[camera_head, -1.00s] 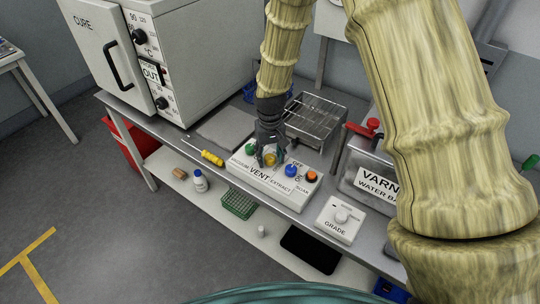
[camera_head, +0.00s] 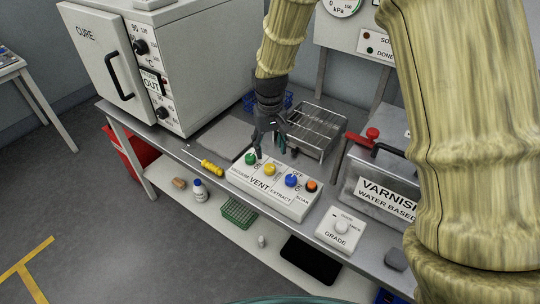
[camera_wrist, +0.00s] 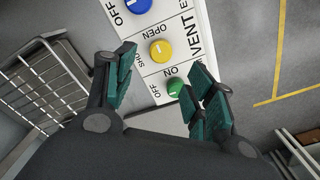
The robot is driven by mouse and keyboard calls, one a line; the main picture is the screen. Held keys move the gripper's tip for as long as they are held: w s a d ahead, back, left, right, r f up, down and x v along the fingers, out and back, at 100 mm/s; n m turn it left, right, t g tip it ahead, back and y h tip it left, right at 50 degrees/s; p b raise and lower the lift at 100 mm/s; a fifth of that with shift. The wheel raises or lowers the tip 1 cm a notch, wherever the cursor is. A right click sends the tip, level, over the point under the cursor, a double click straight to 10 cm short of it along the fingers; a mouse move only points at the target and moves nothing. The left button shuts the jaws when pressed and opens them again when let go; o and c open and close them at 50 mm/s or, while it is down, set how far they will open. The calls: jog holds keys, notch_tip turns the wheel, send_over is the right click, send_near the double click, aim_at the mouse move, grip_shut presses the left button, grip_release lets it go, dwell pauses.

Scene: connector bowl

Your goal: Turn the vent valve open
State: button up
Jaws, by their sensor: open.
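The vent valve is a yellow knob (camera_head: 269,169) on a white control panel (camera_head: 262,183) marked VENT, between a green knob (camera_head: 250,158) and a blue knob (camera_head: 291,180). In the wrist view the yellow knob (camera_wrist: 160,50) shows a small pale pointer line, with OPEN and a partly hidden SHUT label beside it. I cannot tell surely which label the line points at. My gripper (camera_head: 268,151) is open and empty, above and behind the panel, apart from the yellow knob. In the wrist view my fingers (camera_wrist: 163,64) are spread wide, the right one near the green knob.
An orange button (camera_head: 311,186) sits at the panel's right end. A wire rack (camera_head: 318,128) stands behind it, a varnish bath (camera_head: 365,190) and a grade dial box (camera_head: 340,228) to the right. A yellow-handled screwdriver (camera_head: 211,167) lies to the left. The CURE oven (camera_head: 100,60) is further left.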

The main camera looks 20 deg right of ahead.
jog(key=shift+r, duration=1.6)
